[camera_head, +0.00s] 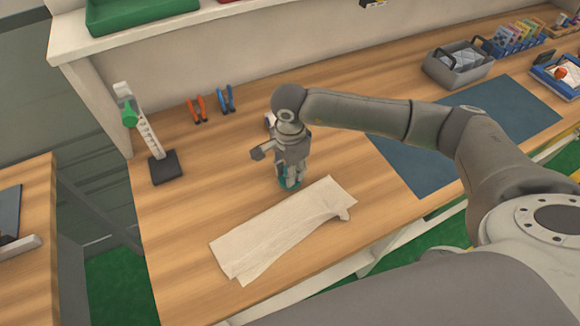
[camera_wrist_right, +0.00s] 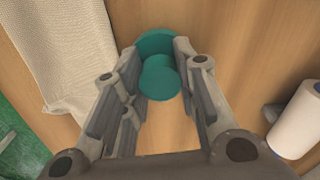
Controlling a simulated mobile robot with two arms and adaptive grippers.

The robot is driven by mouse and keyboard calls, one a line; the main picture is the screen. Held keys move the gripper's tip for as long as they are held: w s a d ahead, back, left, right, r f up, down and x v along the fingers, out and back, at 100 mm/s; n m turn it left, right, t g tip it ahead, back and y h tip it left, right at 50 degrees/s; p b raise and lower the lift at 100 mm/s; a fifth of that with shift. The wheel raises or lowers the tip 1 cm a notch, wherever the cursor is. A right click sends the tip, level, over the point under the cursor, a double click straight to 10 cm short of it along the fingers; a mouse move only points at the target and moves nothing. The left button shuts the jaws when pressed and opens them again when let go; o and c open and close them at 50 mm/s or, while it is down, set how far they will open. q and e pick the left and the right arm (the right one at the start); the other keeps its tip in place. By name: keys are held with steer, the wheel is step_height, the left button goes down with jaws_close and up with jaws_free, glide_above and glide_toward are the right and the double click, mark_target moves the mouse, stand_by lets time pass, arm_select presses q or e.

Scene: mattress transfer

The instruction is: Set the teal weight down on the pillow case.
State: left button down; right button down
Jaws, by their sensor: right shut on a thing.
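The teal weight (camera_wrist_right: 158,80) is between the fingers of my right gripper (camera_wrist_right: 157,82) in the right wrist view. The head view shows a small teal part of it (camera_head: 288,184) below my right gripper (camera_head: 290,176), which is shut on it and points down. The rest is hidden by the fingers. The cream pillow case (camera_head: 280,230) lies flat on the wooden table, in front of the gripper, with a small bunched corner at its right end. It also shows at the left of the right wrist view (camera_wrist_right: 65,50). Whether the weight touches the table is unclear. My left gripper is not seen.
The wooden table (camera_head: 190,235) is bare left of the pillow case. A black-based stand (camera_head: 165,167), orange pliers (camera_head: 197,109) and blue pliers (camera_head: 226,99) are behind. A blue mat (camera_head: 410,165) and grey bin (camera_head: 460,65) are right. A white roll (camera_wrist_right: 298,120) is near the gripper.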

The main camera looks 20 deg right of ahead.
steer(key=shift+f, duration=0.1)
steer(key=c, duration=1.1)
jaws_free()
steer(key=shift+c, duration=0.2)
